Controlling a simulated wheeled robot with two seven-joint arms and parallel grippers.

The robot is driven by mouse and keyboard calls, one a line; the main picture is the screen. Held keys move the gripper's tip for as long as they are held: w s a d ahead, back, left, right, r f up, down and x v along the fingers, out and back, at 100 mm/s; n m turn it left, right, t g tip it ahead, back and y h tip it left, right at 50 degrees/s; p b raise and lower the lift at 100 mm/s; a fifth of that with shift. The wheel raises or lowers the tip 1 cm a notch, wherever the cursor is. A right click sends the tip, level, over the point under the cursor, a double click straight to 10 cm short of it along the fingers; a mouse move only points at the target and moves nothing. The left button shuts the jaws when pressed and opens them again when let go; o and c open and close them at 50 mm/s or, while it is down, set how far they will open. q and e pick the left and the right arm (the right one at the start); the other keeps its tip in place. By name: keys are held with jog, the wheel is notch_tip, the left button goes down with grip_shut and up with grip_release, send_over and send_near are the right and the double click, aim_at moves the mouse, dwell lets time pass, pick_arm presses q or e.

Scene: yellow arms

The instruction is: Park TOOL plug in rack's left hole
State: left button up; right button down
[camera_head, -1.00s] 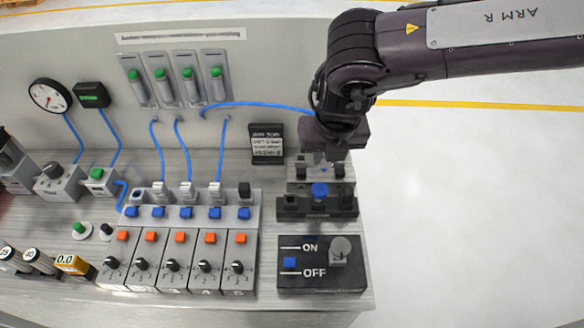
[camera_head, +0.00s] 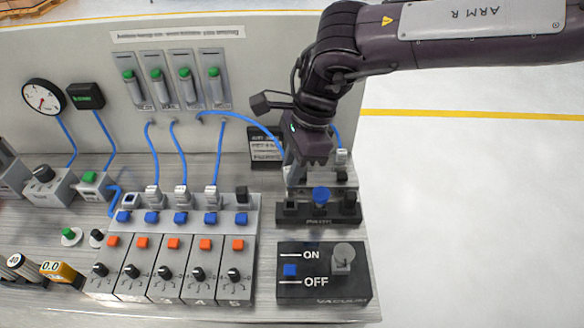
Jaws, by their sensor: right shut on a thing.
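A blue hose (camera_head: 255,118) runs from the wall to behind my right wrist. A pale plug (camera_head: 342,155) with a piece of blue hose (camera_head: 336,135) shows at the right end of the block. My left gripper is not in view.
Nearer is a black ON/OFF box (camera_head: 323,285). A row of switch modules (camera_head: 173,268) with hose plugs stands to the left. A black sign (camera_head: 265,148) stands behind. Floor right of the bench is clear.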

jog(key=shift+f+b, duration=2.15)
jog(key=shift+f, duration=0.65)
jog(key=shift+f+b, duration=0.3)
jog(key=shift+f, duration=0.7)
jog(key=c, duration=1.2)
grip_release()
jog(key=shift+r, duration=0.1)
